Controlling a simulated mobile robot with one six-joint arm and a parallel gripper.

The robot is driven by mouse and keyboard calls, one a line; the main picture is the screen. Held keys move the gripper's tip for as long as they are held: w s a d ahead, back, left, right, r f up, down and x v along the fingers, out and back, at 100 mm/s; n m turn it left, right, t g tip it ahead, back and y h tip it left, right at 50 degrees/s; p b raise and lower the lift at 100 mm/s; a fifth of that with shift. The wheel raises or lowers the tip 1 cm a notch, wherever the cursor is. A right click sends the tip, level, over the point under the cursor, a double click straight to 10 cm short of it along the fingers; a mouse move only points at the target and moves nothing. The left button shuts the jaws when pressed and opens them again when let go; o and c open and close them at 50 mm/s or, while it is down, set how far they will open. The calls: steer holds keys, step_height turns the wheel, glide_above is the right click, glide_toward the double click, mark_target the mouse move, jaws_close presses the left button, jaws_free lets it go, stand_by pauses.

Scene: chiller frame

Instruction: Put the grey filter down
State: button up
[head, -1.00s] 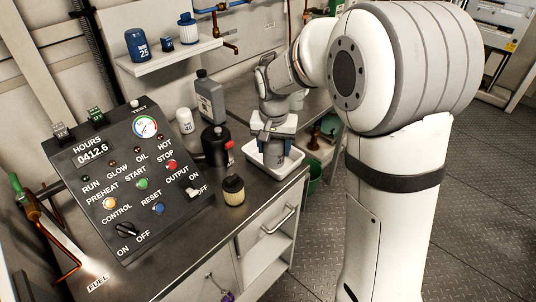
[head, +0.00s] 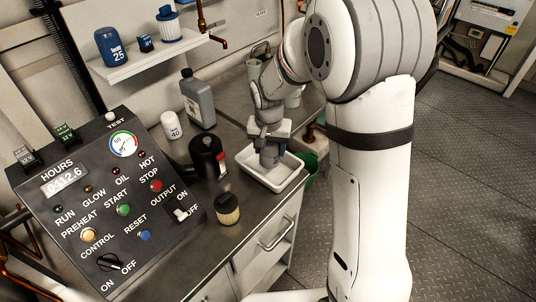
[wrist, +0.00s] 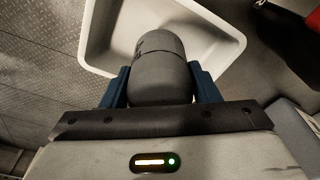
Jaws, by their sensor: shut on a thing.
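The grey filter (wrist: 160,72) is a dark grey cylinder with a rounded end, held between the blue fingers of my gripper (wrist: 160,88) in the wrist view. In the head view my gripper (head: 268,148) points down with the filter (head: 268,157) below it, over the white tray (head: 292,179). The tray (wrist: 97,42) also shows in the wrist view, behind the filter. I cannot tell whether the filter's lower end touches the tray floor.
A tan and black filter (head: 228,209) stands near the counter's front edge. A white filter marked 40 (head: 172,126) and a grey bottle (head: 198,100) stand behind. A shelf (head: 138,62) holds blue filters.

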mark_target(269, 155)
steer(key=shift+f, duration=1.55)
steer(key=shift+s, duration=0.1)
steer(key=shift+a+f, duration=0.1)
steer(key=shift+f, duration=0.05)
steer(key=o, duration=1.3)
steer(key=shift+c, duration=0.2)
